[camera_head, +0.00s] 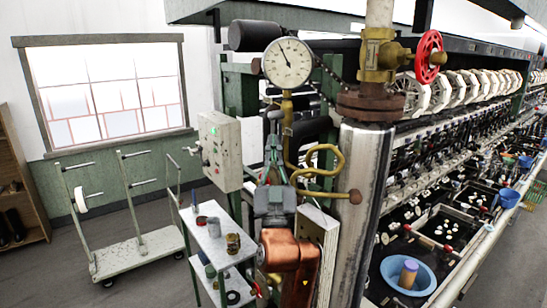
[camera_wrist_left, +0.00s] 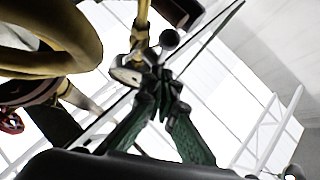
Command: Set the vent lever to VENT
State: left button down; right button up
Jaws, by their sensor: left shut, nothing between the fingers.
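My left gripper (camera_head: 274,140) is raised in front of the brass gauge pipe (camera_head: 288,108), below the round white gauge (camera_head: 288,62). Its green fingers point up and are shut, with nothing between them. In the left wrist view the closed fingertips (camera_wrist_left: 162,82) are next to a small valve on the brass pipe (camera_wrist_left: 141,22). A dark ball knob (camera_wrist_left: 168,39), seemingly the vent lever's end, shows just beyond the tips; I cannot tell whether they touch. In the head view the lever is largely hidden by the fingers, and its marking is unreadable. My right gripper is not in view.
A curled brass pipe (camera_head: 338,158) and a thick metal column (camera_head: 360,225) stand close right of the gripper. A control box (camera_head: 220,150) is close left. A small shelf trolley (camera_head: 208,235) and a flat cart (camera_head: 138,252) stand on the floor at left.

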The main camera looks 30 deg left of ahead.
pick_arm(q)
jog(key=shift+w+a, duration=0.55)
jog(key=shift+w, duration=0.35)
